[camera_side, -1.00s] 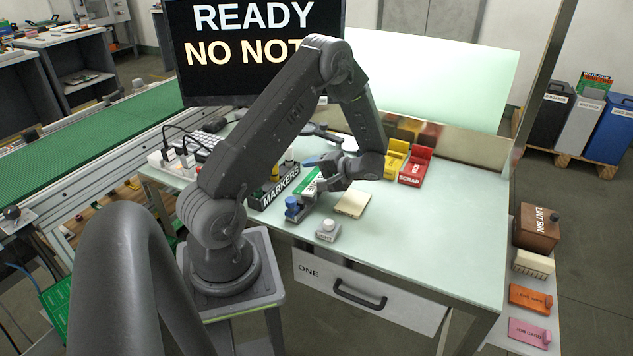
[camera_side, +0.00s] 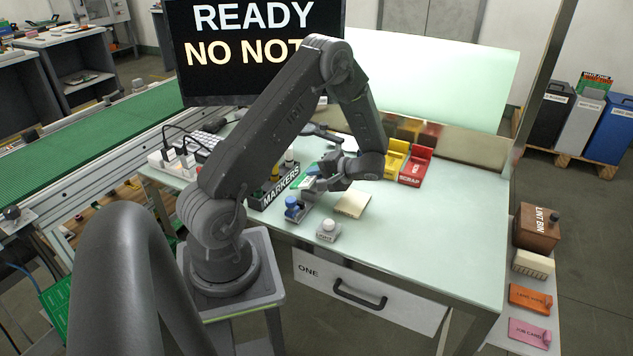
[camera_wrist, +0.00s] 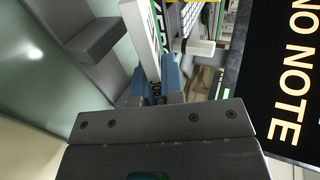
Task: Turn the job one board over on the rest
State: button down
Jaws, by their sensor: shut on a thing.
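My gripper (camera_side: 316,180) is low over the bench, left of the beige pad. It is shut on a green and white board (camera_side: 308,171), mostly hidden by my fingers in the side view. In the wrist view the board (camera_wrist: 142,32) stands nearly edge-on between my blue finger pads (camera_wrist: 160,82), with part of dark "JOB" lettering showing.
The markers box (camera_side: 281,187), a blue-topped item (camera_side: 292,209) and a white-knobbed block (camera_side: 328,230) stand close by. The beige pad (camera_side: 353,204) lies right of my gripper. Yellow (camera_side: 396,160) and red (camera_side: 415,167) trays are behind. The bench's front right is clear.

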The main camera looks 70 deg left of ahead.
jog(key=shift+r, duration=0.1)
jog(key=shift+r, duration=1.9)
jog(key=r+v, duration=0.1)
jog(key=v, duration=0.5)
jog(key=shift+r, duration=0.3)
jog(key=shift+r, duration=0.1)
jog(key=shift+r, duration=2.9)
